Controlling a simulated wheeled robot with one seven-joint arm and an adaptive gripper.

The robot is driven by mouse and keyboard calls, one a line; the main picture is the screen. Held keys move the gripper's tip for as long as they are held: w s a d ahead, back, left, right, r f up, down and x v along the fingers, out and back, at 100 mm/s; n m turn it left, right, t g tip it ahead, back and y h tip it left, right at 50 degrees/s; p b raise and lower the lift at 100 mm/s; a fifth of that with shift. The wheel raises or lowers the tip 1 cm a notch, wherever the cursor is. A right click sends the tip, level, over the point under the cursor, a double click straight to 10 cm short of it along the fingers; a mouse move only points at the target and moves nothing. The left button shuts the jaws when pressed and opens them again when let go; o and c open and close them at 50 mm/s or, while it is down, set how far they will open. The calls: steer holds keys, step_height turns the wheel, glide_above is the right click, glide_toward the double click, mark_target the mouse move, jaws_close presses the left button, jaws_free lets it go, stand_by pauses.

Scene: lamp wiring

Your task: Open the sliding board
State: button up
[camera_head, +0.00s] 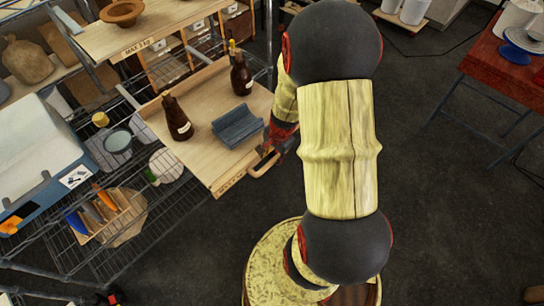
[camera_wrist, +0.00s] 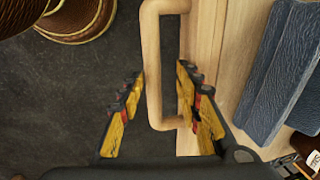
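The sliding board (camera_head: 205,90) is a pale wooden board at the wire rack in the head view. Its pale wooden handle (camera_head: 264,165) sticks out from the front edge. The handle (camera_wrist: 152,62) also shows in the wrist view as a bracket fixed to the board's edge (camera_wrist: 205,40). My gripper (camera_wrist: 158,74) is open, with one yellow-and-black finger on each side of the handle bar in the wrist view. Gaps show beside the bar, and I cannot tell the depth between fingers and bar. In the head view my gripper (camera_head: 275,146) is at the handle, partly hidden by my arm.
Two dark bottles (camera_head: 178,118) (camera_head: 240,74) and a blue-grey ridged block (camera_head: 237,125) stand on the board. An upper shelf (camera_head: 150,32) holds a brown bowl. A blue-and-white box (camera_head: 40,155) is at left. Open dark floor (camera_head: 450,190) lies right, below a red table (camera_head: 510,65).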

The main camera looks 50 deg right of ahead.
step_height(320, 180, up, 12)
steer(key=s, duration=0.2)
steer(key=shift+f, duration=0.25)
steer(key=shift+s, duration=0.1)
stand_by(0.3)
steer(key=s+a+r+n+t, duration=0.1)
steer(key=s+a+r+n, duration=0.1)
steer(key=a+r+n, duration=0.7)
steer(key=s+a+r+n+t+b, duration=0.1)
steer(key=s+a+r+n+t, duration=0.1)
steer(key=a+r+n, duration=0.7)
steer(key=s+a+r, duration=0.1)
steer(key=a+r, duration=0.1)
steer(key=a, duration=0.3)
steer(key=shift+a+r, duration=0.15)
